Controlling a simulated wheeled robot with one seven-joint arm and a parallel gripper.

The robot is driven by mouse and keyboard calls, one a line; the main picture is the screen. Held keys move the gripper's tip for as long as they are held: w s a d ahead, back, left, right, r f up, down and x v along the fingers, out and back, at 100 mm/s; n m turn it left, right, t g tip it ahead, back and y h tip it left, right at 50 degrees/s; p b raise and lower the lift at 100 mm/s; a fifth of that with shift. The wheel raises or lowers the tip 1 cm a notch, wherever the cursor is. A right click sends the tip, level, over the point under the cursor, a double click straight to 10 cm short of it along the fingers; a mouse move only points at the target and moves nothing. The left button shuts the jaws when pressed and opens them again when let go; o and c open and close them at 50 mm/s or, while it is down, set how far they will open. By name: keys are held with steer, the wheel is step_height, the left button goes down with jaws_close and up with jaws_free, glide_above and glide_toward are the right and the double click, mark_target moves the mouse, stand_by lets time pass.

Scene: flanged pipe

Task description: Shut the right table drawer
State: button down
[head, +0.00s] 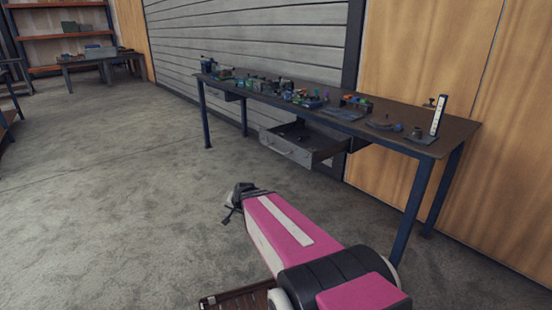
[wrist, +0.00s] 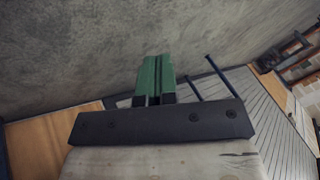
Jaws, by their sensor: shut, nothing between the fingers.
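The table (head: 458,130) has a dark top and blue legs, and stands along the wall in the head view. Its right drawer (head: 288,148) is a grey box pulled well out toward the room, with a few dark things inside. My gripper (head: 230,213) is in front of and to the left of the open drawer, low over the floor and apart from it. In the wrist view my gripper's green fingers (wrist: 156,64) are together with nothing between them. The drawer cannot be made out in the wrist view; blue table legs (wrist: 217,72) show there.
Several small tools and parts (head: 285,88) cover the tabletop, with a white upright piece (head: 438,115) at its right end. The grey floor (head: 120,190) is clear to the left. Another table (head: 95,58) stands far back left.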

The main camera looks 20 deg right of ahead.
steer(key=w+d+r+m+t+h, duration=0.1)
steer(key=w+r+m+t+h, duration=0.1)
steer(key=w+r+m+t, duration=0.45)
steer(key=w+d+r+m+t+h, duration=0.15)
steer(key=w+m+t, duration=0.25)
steer(key=w+m, duration=0.5)
steer(key=d+r+m+g+h, duration=0.2)
steer(key=d+m+g+h, duration=0.3)
steer(key=d+m+h, duration=0.4)
steer(key=d+r+m+g+h, duration=0.3)
steer(key=d+m+h, duration=0.5)
steer(key=d+m, duration=0.6)
steer(key=m+g, duration=0.1)
steer(key=m, duration=0.4)
steer(key=shift+w+g+h, duration=0.35)
steer(key=shift+w, duration=0.05)
steer(key=shift+m, duration=0.25)
